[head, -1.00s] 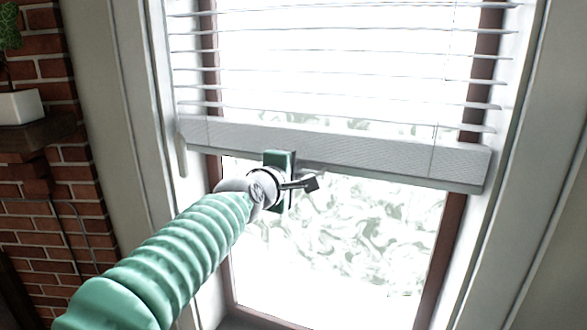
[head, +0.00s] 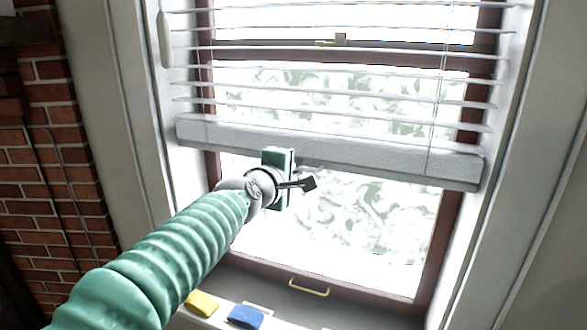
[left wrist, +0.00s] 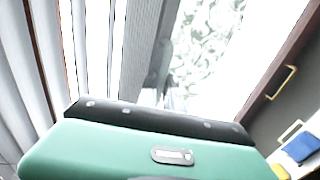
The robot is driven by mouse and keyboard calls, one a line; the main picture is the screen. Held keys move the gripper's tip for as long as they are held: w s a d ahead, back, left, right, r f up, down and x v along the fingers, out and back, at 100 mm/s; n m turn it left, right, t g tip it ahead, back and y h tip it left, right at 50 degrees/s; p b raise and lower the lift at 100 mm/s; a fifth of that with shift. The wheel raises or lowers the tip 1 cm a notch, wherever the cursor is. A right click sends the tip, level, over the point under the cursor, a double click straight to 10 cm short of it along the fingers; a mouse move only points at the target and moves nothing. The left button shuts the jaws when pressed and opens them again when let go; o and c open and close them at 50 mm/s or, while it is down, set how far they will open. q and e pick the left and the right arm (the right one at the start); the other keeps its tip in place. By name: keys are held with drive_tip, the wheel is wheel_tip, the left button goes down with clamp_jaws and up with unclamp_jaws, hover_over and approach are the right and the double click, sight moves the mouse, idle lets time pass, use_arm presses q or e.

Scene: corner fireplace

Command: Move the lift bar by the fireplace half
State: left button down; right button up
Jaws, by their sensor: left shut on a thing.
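The lift bar (head: 330,152) is the pale bottom rail of the white slatted blind, hanging across the window in the head view and tilting down to the right. It also shows as a grey slanting band in the left wrist view (left wrist: 141,50). My left gripper (head: 296,172), at the end of the green ribbed arm, is at the bar's lower edge, left of its middle. It is shut on the bar; the green gripper body hides part of the contact. My right gripper is not in view.
The brown-framed window (head: 432,245) has a brass handle (head: 309,288) low down. A yellow item (head: 202,303) and a blue item (head: 245,315) lie below the window. A brick wall (head: 60,150) stands at the left. Window space below the bar is clear.

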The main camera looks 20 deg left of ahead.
use_arm(q)
drive_tip(key=shift+d+f, duration=0.1)
drive_tip(key=shift+f, duration=0.1)
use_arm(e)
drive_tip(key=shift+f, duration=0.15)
use_arm(q)
drive_tip(key=c, duration=1.7)
unclamp_jaws()
drive_tip(key=shift+w, duration=0.15)
drive_tip(key=shift+o, duration=1)
drive_tip(key=shift+w+d+f, duration=0.15)
drive_tip(key=shift+w, duration=0.1)
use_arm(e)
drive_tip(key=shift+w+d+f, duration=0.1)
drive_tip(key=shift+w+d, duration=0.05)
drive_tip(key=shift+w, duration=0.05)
use_arm(q)
drive_tip(key=shift+s, duration=0.2)
drive_tip(key=shift+s+r, duration=0.2)
drive_tip(key=shift+s, duration=0.05)
drive_tip(key=b+v, duration=1.3)
drive_tip(key=v, duration=0.3)
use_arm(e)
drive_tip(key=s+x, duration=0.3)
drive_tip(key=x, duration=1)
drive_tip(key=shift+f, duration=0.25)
